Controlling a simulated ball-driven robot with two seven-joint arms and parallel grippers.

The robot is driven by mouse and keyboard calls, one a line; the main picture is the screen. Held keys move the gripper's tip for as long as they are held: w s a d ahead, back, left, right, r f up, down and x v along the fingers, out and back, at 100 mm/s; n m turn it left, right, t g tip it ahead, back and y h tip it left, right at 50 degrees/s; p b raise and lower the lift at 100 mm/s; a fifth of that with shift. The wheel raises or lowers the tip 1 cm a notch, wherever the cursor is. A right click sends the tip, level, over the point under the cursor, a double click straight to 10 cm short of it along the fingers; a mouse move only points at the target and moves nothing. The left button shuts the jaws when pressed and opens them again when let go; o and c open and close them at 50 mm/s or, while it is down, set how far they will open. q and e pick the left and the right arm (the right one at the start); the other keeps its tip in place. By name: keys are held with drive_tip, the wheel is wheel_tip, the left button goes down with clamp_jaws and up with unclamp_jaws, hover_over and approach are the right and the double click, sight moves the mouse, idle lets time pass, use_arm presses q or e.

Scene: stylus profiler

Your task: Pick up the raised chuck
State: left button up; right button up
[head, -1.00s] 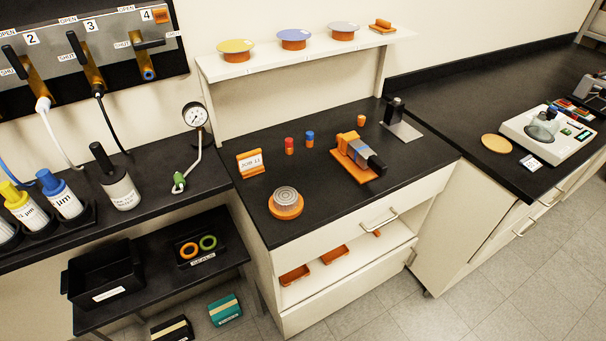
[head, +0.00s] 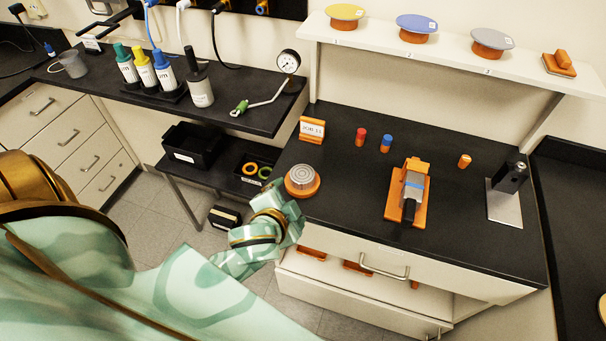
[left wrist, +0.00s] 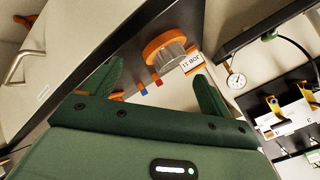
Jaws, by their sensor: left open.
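The chuck is a ribbed grey disc on a round orange base (head: 302,181). It sits near the front left corner of the black bench top. In the left wrist view the chuck (left wrist: 166,48) shows beyond and between my fingertips, with its orange rim to the upper left. My left gripper (left wrist: 159,74) is open, with its two dark green fingers spread and nothing between them. In the head view my left arm reaches in from the left, and its end is just below and left of the chuck; the fingers cannot be made out there. My right gripper is not in view.
A job sign (head: 312,129) stands behind the chuck. Red (head: 361,137) and blue (head: 386,143) pegs and an orange-based device (head: 408,194) are to its right. A shelf (head: 450,60) holds coloured discs above. The bench between chuck and device is clear.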

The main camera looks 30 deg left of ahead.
use_arm(q)
drive_tip(key=w+d+r+m+t+h, duration=0.2)
drive_tip(key=w+d+r+t+h, duration=0.25)
drive_tip(key=d+r, duration=0.4)
drive_tip(key=w+d+r+m+t+h, duration=0.35)
drive_tip(key=w+d+r+h, duration=0.2)
drive_tip(key=r, duration=0.55)
drive_tip(key=s+d+r+m+g+h, duration=0.2)
drive_tip(key=d+r+m+g+h, duration=0.2)
drive_tip(key=d+m+g+h, duration=0.55)
drive_tip(key=n+g+y, duration=0.3)
drive_tip(key=g+y, duration=0.6)
drive_tip(key=y, duration=0.8)
hover_over(302, 173)
drive_tip(key=shift+h, duration=0.25)
drive_tip(key=f, duration=1.3)
drive_tip(key=f+b, duration=0.1)
drive_tip(key=f, duration=0.6)
drive_tip(key=shift+s+a+f, duration=0.1)
drive_tip(key=shift+s+f, duration=0.1)
drive_tip(key=shift+s, duration=0.05)
drive_tip(key=f, duration=0.5)
drive_tip(key=shift+w+f+b, duration=0.25)
drive_tip(key=shift+f+b, duration=0.1)
drive_tip(key=shift+f, duration=0.05)
drive_tip(key=c, duration=1.2)
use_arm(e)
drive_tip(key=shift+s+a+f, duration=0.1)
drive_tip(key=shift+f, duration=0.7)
